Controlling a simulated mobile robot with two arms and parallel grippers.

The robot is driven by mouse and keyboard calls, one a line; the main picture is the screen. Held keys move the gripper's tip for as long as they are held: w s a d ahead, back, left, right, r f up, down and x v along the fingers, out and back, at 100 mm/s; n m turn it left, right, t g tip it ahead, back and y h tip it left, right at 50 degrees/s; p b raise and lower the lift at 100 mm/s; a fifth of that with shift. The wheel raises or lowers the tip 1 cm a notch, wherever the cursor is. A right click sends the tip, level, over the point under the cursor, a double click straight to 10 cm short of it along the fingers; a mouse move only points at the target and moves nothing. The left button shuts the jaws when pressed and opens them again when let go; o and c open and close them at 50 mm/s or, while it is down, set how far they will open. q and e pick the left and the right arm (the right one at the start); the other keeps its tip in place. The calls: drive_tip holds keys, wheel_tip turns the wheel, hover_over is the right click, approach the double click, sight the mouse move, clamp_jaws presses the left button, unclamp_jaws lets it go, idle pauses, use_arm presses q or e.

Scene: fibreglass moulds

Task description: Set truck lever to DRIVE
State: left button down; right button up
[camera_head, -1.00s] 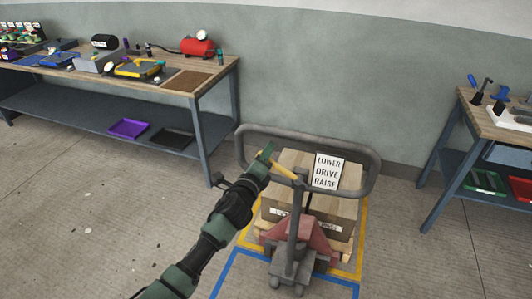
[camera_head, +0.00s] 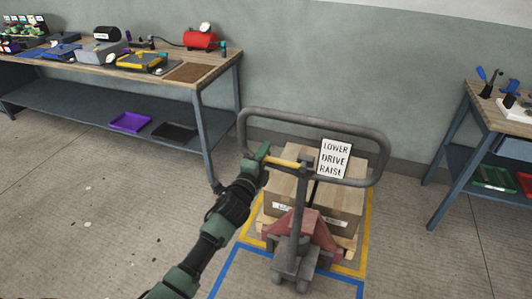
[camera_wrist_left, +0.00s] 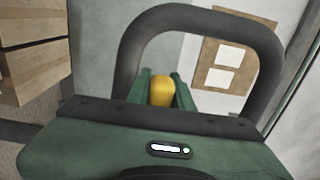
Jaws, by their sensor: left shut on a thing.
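The pallet truck's grey looped handle (camera_head: 313,116) stands in the middle of the head view. Its yellow lever (camera_head: 285,163) sticks out to the left of the handle's post. A white sign (camera_head: 333,159) on the handle reads LOWER, DRIVE, RAISE from top to bottom. My left gripper (camera_head: 265,155) is shut on the lever's outer end. In the left wrist view the yellow lever (camera_wrist_left: 161,92) sits between the two green fingers, inside the handle loop (camera_wrist_left: 205,18). Which setting the lever is at I cannot tell. My right gripper is not in view.
A cardboard box (camera_head: 335,205) rests on a wooden pallet behind the handle, over the truck's red body (camera_head: 300,228). Yellow and blue tape (camera_head: 245,262) marks the floor. A workbench (camera_head: 190,78) stands at left, another (camera_head: 490,125) at right. Floor is open at lower left.

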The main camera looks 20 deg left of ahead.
use_arm(q)
drive_tip(key=c, duration=1.2)
unclamp_jaws()
drive_tip(key=shift+c, duration=0.2)
drive_tip(key=shift+s, duration=0.1)
drive_tip(key=shift+f, duration=0.3)
